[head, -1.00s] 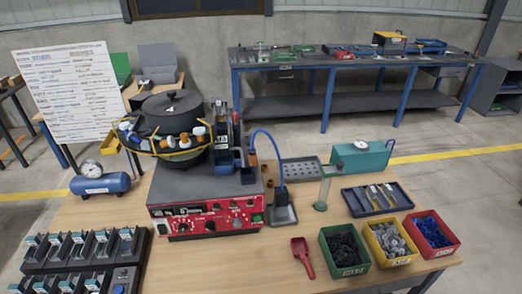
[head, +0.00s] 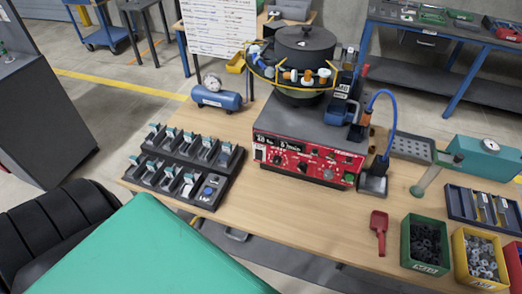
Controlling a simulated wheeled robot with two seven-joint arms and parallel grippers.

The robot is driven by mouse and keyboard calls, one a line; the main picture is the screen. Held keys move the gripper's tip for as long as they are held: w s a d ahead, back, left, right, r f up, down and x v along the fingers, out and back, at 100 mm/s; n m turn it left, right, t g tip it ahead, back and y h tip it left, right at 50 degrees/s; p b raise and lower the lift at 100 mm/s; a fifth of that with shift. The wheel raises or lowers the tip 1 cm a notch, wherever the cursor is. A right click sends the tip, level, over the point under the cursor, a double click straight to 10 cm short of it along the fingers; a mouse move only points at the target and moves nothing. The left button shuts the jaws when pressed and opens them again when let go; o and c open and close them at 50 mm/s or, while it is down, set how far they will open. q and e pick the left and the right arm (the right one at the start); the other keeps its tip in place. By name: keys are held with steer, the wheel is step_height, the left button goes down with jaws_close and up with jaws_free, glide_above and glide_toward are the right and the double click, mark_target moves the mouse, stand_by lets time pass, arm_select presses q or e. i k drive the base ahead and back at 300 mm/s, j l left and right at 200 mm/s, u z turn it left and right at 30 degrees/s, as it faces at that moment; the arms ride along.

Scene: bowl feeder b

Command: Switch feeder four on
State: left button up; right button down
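The bowl feeder stands on the wooden table: a dark pot (head: 305,45) with a lid, ringed by orange and white parts, above a red control box (head: 305,161). The box front has displays, several knobs, a pale switch (head: 259,154) at its left end and a green button (head: 348,177) at its right. The switch positions are too small to read. To its left lies a black rack (head: 185,165) of several small units with teal tops; one front unit (head: 208,192) has a blue face. No feeder number is readable now. Neither gripper is in view.
A blue air tank (head: 217,99) with a gauge stands behind the rack. A red scoop (head: 379,230), green bin (head: 426,246) and yellow bin (head: 478,258) lie at the right. A large green surface (head: 160,255) fills the lower left. Bare tabletop lies before the control box.

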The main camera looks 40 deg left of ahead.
mark_target(259, 152)
steer(key=u, duration=1.15)
